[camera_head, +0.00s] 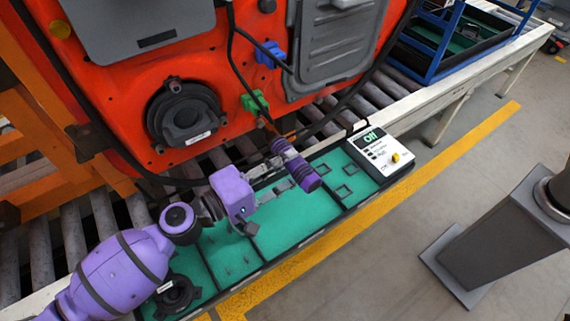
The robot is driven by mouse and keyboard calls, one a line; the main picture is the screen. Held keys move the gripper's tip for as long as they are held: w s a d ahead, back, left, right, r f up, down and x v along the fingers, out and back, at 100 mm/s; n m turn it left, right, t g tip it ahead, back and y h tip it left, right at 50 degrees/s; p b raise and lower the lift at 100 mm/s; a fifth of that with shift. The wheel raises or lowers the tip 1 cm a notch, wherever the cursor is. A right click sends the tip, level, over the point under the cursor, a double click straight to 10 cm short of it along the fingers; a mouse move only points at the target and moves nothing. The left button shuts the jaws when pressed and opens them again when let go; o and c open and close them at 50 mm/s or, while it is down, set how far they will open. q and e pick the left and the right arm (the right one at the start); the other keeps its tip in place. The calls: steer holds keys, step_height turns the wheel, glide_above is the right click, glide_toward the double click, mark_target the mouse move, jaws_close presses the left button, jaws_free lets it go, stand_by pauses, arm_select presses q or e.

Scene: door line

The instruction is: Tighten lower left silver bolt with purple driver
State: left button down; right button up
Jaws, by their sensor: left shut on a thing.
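My left gripper (278,188) reaches in from the lower left over the green tray (222,255). It is shut on the purple driver (297,167), a purple cylinder with dark bands, held tilted between the tray and the orange door (120,100). The driver's upper end lies close to the door's lower edge. The door fills the upper left. I cannot clearly make out the silver bolts on it. My right gripper is not in view.
A white control box (368,166) with a green display and yellow knob sits at the tray's right end. A black round part (172,296) lies at its left end. Dark cables (238,62) hang before the door. A blue frame (440,45) stands on the conveyor at upper right.

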arm_select(q)
steer(key=shift+w+a+r, duration=0.1)
steer(key=shift+w, duration=0.1)
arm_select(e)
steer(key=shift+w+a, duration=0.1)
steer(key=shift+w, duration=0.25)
arm_select(q)
steer(key=shift+w+a, duration=0.3)
steer(key=shift+w, duration=0.1)
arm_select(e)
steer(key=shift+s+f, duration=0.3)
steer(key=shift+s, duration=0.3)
arm_select(q)
steer(key=shift+w+a+r+b, duration=0.1)
steer(key=shift+w+a+b, duration=0.1)
steer(key=shift+w+b, duration=0.1)
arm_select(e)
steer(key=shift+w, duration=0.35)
arm_select(q)
steer(key=shift+a, duration=0.1)
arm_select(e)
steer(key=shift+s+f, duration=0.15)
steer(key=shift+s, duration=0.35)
